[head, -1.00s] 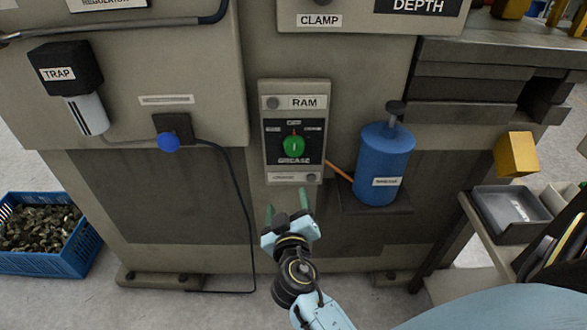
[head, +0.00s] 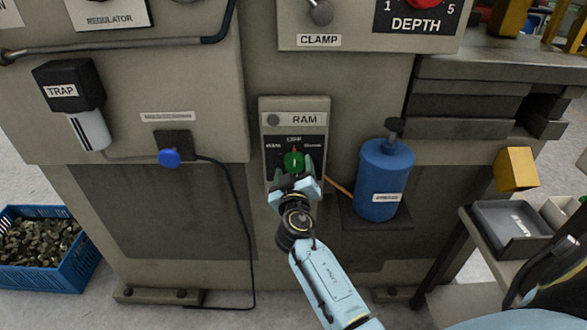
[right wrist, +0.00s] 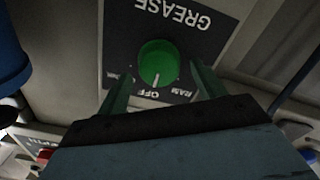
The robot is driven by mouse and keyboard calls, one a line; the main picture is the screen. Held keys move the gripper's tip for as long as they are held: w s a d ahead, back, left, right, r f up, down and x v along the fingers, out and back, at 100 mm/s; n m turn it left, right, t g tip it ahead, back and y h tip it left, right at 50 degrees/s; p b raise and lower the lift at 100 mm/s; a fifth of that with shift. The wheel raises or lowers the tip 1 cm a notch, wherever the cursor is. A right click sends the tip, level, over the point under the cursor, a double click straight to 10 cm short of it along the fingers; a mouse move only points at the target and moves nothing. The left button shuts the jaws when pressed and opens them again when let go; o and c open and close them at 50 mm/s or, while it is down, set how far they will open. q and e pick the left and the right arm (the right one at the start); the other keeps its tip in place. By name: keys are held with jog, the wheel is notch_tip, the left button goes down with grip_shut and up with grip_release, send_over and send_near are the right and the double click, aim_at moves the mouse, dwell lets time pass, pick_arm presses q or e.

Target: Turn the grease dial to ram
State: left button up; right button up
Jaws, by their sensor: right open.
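The green grease dial (head: 293,160) is on a black plate of the grey panel (head: 269,119) headed RAM. In the right wrist view the dial (right wrist: 160,60) appears upside down, its white mark pointing at OFF. The word RAM stands beside OFF, to the right in that view. My right gripper (head: 293,170) is in front of the dial with its jaws open. In the right wrist view its green fingers stand one on each side of the dial, with gaps visible. Whether the fingertips reach past the dial's face is unclear. My left gripper is not in view.
A blue grease canister (head: 383,180) stands on a bracket right of the panel, with an orange pipe toward it. A blue valve knob (head: 169,158) and a black cable are left. A blue crate (head: 87,265) is on the floor. A grey tray (head: 510,230) is at right.

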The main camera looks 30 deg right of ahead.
jog(key=shift+w+d, duration=0.15)
jog(key=shift+w, duration=0.05)
jog(key=c, duration=0.9)
jog(key=shift+c, duration=0.2)
